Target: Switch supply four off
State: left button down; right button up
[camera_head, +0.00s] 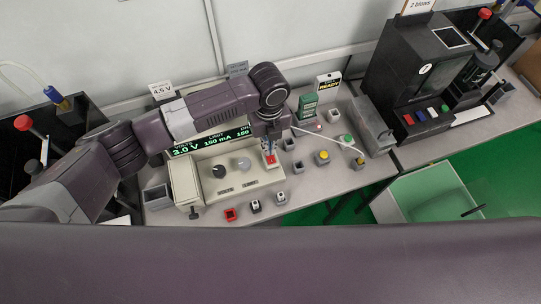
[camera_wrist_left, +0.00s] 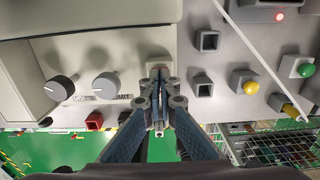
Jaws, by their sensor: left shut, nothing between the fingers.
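A beige bench supply (camera_head: 235,177) stands mid-bench, with a lit green display (camera_head: 212,141) reading 3.0 V and 150 mA. Two knobs, one dark and one grey, sit on its front; they also show in the left wrist view (camera_wrist_left: 82,88). No number four is readable on it. A small red-topped switch (camera_head: 270,159) is at its right end. My left gripper (camera_head: 268,136) is shut and empty, just above that switch; I cannot tell whether it touches. In the left wrist view its fingers (camera_wrist_left: 159,100) partly hide the switch area. My right gripper is not in view.
Small grey sockets, a yellow button (camera_head: 322,157) and a green button (camera_head: 347,139) stand to the right.

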pick_arm(q)
jog(key=shift+f+b, duration=0.3)
jog(key=shift+f, duration=0.35)
jog(key=shift+r, duration=0.15)
notch_tip(320, 180, up, 7)
jog(key=p, duration=0.7)
dwell(0.4)
jog(key=shift+s, duration=0.1)
